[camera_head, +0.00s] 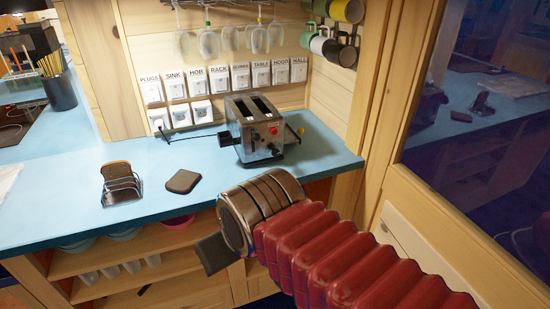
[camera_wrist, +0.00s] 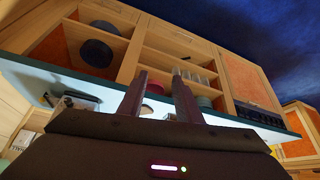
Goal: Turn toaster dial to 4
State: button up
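The metal toaster (camera_head: 258,130) stands upright on the blue counter in the head view, with two slots on top. Its near end panel shows a red round control (camera_head: 273,131) and small dark parts below it. The dial's marks and setting are too small to read. My gripper (camera_head: 214,253) is in front of the counter's front edge, nearer the camera and below the toaster, apart from it. In the wrist view my gripper's two fingers (camera_wrist: 160,72) stand apart with nothing between them. A pale object at the left there may be the toaster, but I cannot tell.
A toast rack (camera_head: 121,187) and a dark bread slice (camera_head: 182,181) lie left of the toaster on the counter (camera_head: 75,215). Labelled switches (camera_head: 220,80) line the wall behind. Glasses (camera_head: 232,39) and mugs (camera_head: 333,45) hang above. A window post stands at the right. Open shelves are below.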

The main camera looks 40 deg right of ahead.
jog(key=shift+o, duration=0.7)
jog(key=shift+d, duration=0.25)
jog(key=shift+o, duration=0.6)
jog(key=shift+w+d, duration=0.2)
jog(key=shift+w, duration=0.05)
jog(key=w+d+f+m+t+h, duration=0.2)
jog(key=w+d+t, duration=0.1)
jog(key=w+d, duration=0.65)
jog(key=w+d+f+m+t+h, duration=0.1)
jog(key=w+d+f+t+h, duration=0.15)
jog(key=w+d, duration=0.65)
jog(key=d+f+m+t, duration=0.2)
jog(key=d+f+t, duration=0.4)
jog(key=d, duration=0.7)
jog(key=shift+w+f+m, duration=0.4)
jog(key=shift+w+f, duration=0.05)
jog(key=shift+f, duration=0.4)
jog(key=shift+w, duration=0.15)
